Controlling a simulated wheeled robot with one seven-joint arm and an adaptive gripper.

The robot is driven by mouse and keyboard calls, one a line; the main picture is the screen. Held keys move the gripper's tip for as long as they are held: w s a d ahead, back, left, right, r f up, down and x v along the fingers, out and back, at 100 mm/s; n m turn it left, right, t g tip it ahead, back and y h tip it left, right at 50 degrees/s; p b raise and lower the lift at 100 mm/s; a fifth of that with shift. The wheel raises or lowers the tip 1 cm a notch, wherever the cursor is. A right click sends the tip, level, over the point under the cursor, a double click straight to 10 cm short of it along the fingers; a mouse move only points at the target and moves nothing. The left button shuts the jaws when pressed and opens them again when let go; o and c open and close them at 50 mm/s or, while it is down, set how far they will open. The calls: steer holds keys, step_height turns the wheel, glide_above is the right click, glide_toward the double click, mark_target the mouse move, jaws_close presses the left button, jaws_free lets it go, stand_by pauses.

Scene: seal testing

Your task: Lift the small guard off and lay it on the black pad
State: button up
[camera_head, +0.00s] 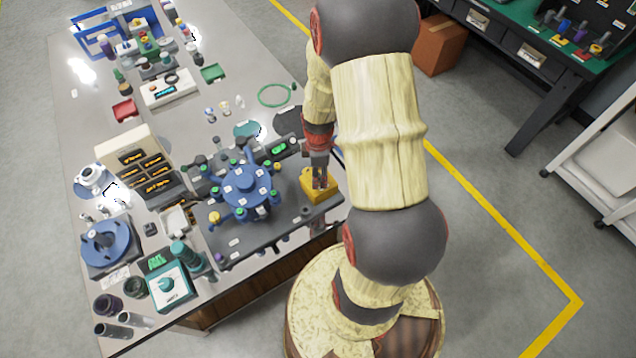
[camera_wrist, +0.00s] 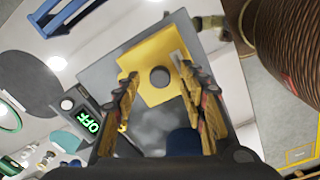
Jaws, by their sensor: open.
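The small guard (camera_head: 325,194) is a yellow cover at the right end of the dark test rig (camera_head: 285,215). In the wrist view the guard (camera_wrist: 150,52) has a round black knob on top and sits on a grey plate. My gripper (camera_head: 320,180) is over the guard, pointing down. In the wrist view its two fingers (camera_wrist: 160,85) are spread on either side of the knob, with nothing seen held. Whether they touch the guard I cannot tell. The black pad (camera_head: 288,121) is a dark round disc on the table behind the rig; it also shows in the wrist view (camera_wrist: 28,72).
A blue flanged valve (camera_head: 246,188) with several bolts stands left of the guard. A display reading OFF (camera_wrist: 92,122) is beside it. A green ring (camera_head: 274,95) lies behind the pad. A teal disc (camera_head: 246,129) lies left of the pad. The pad's visible surface is bare.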

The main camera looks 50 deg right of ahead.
steer(key=shift+c, duration=0.9)
jaws_close()
